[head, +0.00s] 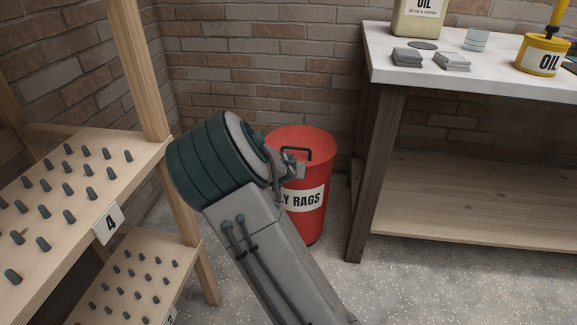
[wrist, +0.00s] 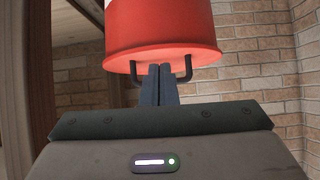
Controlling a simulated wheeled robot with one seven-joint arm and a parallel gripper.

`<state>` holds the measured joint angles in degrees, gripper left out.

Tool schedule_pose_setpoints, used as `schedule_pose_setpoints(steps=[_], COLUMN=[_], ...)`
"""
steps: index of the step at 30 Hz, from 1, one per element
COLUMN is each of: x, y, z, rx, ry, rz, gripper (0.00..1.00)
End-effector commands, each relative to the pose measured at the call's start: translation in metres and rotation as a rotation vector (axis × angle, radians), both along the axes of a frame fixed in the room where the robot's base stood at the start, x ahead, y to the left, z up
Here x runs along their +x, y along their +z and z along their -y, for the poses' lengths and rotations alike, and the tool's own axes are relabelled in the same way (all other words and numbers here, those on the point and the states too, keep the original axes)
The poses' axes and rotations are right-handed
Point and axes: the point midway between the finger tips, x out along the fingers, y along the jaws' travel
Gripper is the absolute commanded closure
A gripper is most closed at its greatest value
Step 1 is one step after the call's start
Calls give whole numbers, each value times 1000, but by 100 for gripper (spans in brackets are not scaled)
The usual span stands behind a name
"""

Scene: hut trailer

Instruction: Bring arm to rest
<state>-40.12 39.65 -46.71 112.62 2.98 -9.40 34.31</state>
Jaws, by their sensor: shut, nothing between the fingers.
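My arm reaches up from the bottom of the head view, its thick dark-green joint in the middle of the picture. My gripper (wrist: 159,70) shows in the wrist view with its two dark fingers together, shut and empty. In the head view it is mostly hidden behind the arm. The fingers point at the red bin (head: 316,228), also in the wrist view (wrist: 160,30), where it looks upside down. They overlap the middle of the bin's dark lid handle (head: 296,150); I cannot tell whether they touch it.
A wooden rack with pegged shelves (head: 150,150) stands close on the left. A workbench (head: 480,75) on the right carries an oil can (head: 420,18), a yellow oiler (head: 543,55), grey stacks and a glass. Brick walls close the back. Speckled floor (head: 420,290) is clear at lower right.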

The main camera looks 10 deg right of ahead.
Motion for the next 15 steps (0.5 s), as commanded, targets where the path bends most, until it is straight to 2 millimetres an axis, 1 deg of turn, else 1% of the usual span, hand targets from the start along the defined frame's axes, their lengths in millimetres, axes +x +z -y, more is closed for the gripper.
schedule_pose_setpoints(steps=[5, 8, 11, 14, 15], x=[-5, -11, -27, -50, -60], y=[0, 12, 36, 68, 81], z=[-1, 2, 6, 9, 9], rx=[1, 18, 57, 109, 130], ry=[-1, -10, -25, -32, -32], rz=[-2, -20, -67, -134, -164], gripper=[100, 100, 100, 100, 100])
